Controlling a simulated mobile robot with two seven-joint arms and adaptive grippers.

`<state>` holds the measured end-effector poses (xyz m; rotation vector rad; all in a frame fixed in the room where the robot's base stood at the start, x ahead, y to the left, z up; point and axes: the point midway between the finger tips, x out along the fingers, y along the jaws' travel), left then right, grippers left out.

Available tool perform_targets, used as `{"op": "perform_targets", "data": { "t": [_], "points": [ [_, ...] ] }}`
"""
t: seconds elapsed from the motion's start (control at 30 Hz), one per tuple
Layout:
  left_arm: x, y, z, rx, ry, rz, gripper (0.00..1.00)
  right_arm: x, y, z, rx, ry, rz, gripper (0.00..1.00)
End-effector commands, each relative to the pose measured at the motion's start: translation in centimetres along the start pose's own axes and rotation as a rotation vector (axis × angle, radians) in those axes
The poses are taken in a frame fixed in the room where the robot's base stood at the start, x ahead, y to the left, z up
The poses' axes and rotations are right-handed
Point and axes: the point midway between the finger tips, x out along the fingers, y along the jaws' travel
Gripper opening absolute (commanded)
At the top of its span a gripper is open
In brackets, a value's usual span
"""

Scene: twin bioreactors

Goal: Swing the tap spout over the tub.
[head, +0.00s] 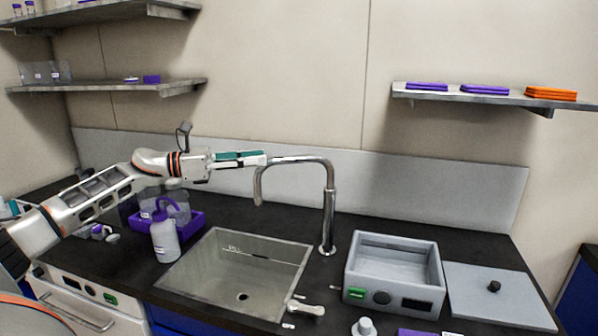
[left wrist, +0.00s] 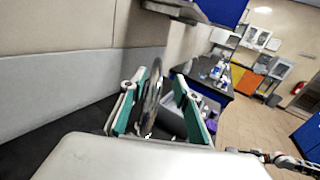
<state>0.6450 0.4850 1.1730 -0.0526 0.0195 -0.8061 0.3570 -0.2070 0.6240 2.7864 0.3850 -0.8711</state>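The chrome tap (head: 329,210) stands behind the sink. Its curved spout (head: 290,160) points left and its outlet hangs over the sink. An open grey tub (head: 393,285) with a front control panel stands right of the tap. My left gripper (head: 258,158) is at the spout's left end, at the height of its top. In the left wrist view the spout (left wrist: 153,95) shows between the two teal fingers, nearer the left one. The fingers are apart; I see no clear grip on it.
The sink (head: 213,283) lies left of the tub. A white bottle (head: 165,240) and a purple tray (head: 194,226) stand left of it. A flat grey lid (head: 480,309) with a black knob lies right of the tub. A lever handle (head: 307,308) sits at the sink's front right.

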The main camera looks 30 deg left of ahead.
Motion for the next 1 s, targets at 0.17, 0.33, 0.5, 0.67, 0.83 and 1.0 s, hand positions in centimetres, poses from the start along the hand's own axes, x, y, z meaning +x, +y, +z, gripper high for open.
{"op": "perform_targets", "data": {
  "t": [0.17, 0.33, 0.5, 0.67, 0.83, 1.0],
  "points": [
    [0.2, 0.3, -1.3, -0.004, 0.005, 0.002, 0.32, 0.2, -0.3, 0.5, -0.012, 0.004, -0.012, 0.33],
    [1.8, 0.2, -0.8, -0.003, 0.000, 0.001, 0.32, -0.2, -0.5, -0.7, -0.011, 0.015, -0.014, 0.33],
    [4.6, 0.2, -0.7, -0.003, -0.001, 0.000, 0.32, -0.7, -0.3, -1.6, -0.006, 0.019, -0.011, 0.33],
    [6.6, 0.2, -0.9, -0.004, 0.001, 0.001, 0.32, -0.9, -0.3, -2.1, -0.003, 0.020, -0.009, 0.33],
    [7.7, 0.2, -1.1, -0.005, 0.004, 0.002, 0.32, -1.0, -0.2, -2.0, -0.003, 0.017, -0.008, 0.33],
    [7.9, 0.2, -1.3, -0.006, 0.005, 0.002, 0.32, -0.9, -0.2, -1.8, -0.004, 0.013, -0.008, 0.33]
  ]
}}
